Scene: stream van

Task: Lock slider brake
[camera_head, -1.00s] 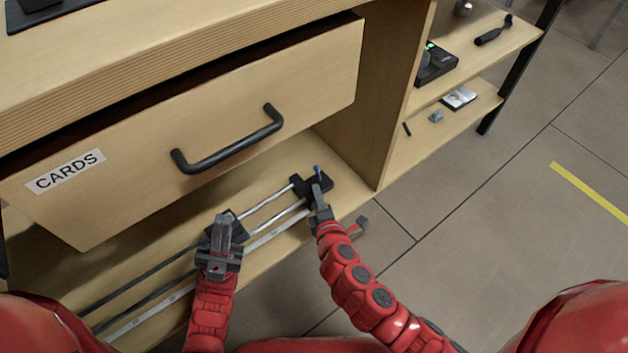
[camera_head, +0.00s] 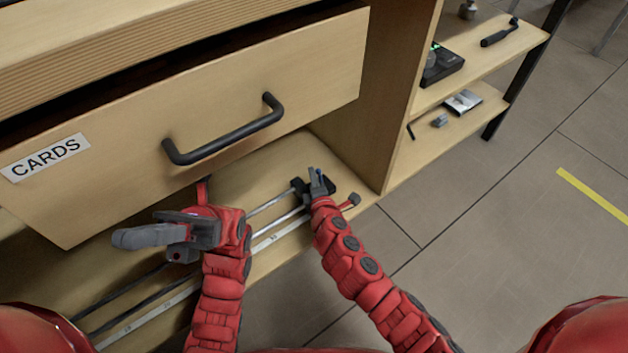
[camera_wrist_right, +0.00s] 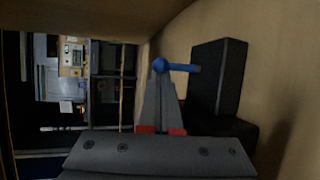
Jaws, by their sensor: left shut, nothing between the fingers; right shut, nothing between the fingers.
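The slider's pale and dark rails (camera_head: 272,202) run diagonally along the low wooden shelf under the drawer. A black end block (camera_head: 330,187) sits at their far right end; it fills the right side of the right wrist view (camera_wrist_right: 217,78). A small blue lever with a round knob (camera_wrist_right: 176,67) sticks out beside that block. My right gripper (camera_head: 316,178) is shut and empty at the block, its tips right at the blue knob; contact is unclear. The lever is hidden in the head view. My left gripper (camera_head: 122,239) is shut and empty, pointing left above the rails, in front of the drawer.
The CARDS drawer (camera_head: 290,80) with its black handle (camera_head: 228,133) stands partly open above the slider, limiting headroom. A side shelf (camera_head: 455,125) at the right holds a black device (camera_head: 442,65) and small items. The tiled floor (camera_head: 480,220) is clear.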

